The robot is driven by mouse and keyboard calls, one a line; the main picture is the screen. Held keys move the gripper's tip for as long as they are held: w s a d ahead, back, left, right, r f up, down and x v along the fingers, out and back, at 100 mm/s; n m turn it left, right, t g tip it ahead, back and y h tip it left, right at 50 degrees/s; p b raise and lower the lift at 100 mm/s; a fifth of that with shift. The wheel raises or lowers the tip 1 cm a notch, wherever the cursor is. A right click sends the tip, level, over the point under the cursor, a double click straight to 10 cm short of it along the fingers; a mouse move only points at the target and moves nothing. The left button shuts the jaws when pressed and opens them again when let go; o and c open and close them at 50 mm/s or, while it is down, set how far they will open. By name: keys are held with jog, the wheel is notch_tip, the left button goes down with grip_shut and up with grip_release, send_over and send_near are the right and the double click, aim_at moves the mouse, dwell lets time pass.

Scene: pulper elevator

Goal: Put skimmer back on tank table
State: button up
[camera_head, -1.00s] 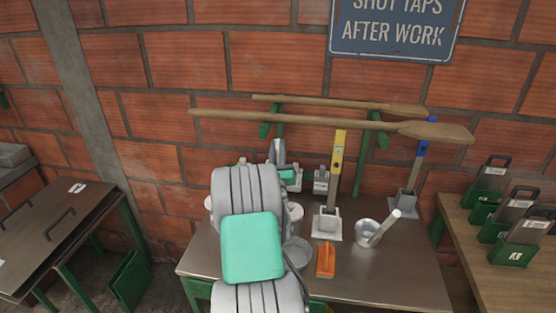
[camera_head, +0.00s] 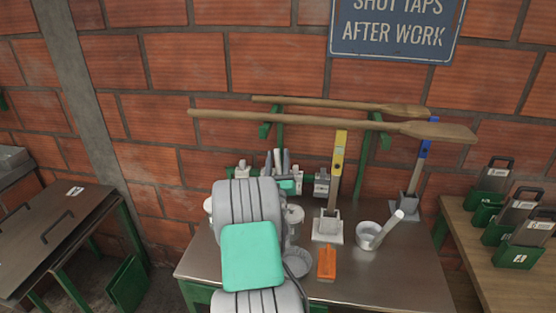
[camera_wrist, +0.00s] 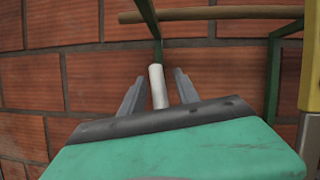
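My gripper (camera_head: 278,160) is above the back of the metal table (camera_head: 410,285), with its fingers pointing up in the picture. In the wrist view its two grey fingers (camera_wrist: 158,90) stand apart. A white rod (camera_wrist: 158,86) shows between them, with a gap on both sides. The rod's lower end is hidden behind the gripper body, so I cannot tell whether it is the skimmer's handle. A grey bowl-shaped tool (camera_head: 369,237) with a white handle lies on the table to the right. No other clear skimmer shows; my arm hides part of the table.
An orange-brown block (camera_head: 326,263) and a yellow upright tool (camera_head: 336,175) in a grey holder are right of my arm. Wooden paddles (camera_head: 330,118) hang on green brackets above. Green-based boxes (camera_head: 516,248) stand on the right table. The front right of the metal table is clear.

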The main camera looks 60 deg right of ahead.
jog(key=b+v, duration=0.9)
jog(key=v, duration=0.3)
jog(key=w+a+f+m+g+y, duration=0.3)
jog(key=w+a+f+m+y, duration=0.25)
jog(key=a+m, duration=0.55)
jog(key=w+a+f+m+g+y, duration=0.2)
jog(key=w+a+f+m+y, duration=0.3)
jog(key=a+m, duration=0.6)
jog(key=s+a+f+m+g+y, duration=0.1)
jog(key=s+a+y, duration=0.3)
jog(key=a, duration=0.7)
jog(key=s+a+f+m+g+y, duration=0.2)
jog(key=s+a+y, duration=0.3)
jog(key=a, duration=0.6)
jog(key=shift+s+a+f+m+g, duration=0.25)
jog(key=shift+s+m, duration=0.35)
jog(key=shift+s, duration=0.4)
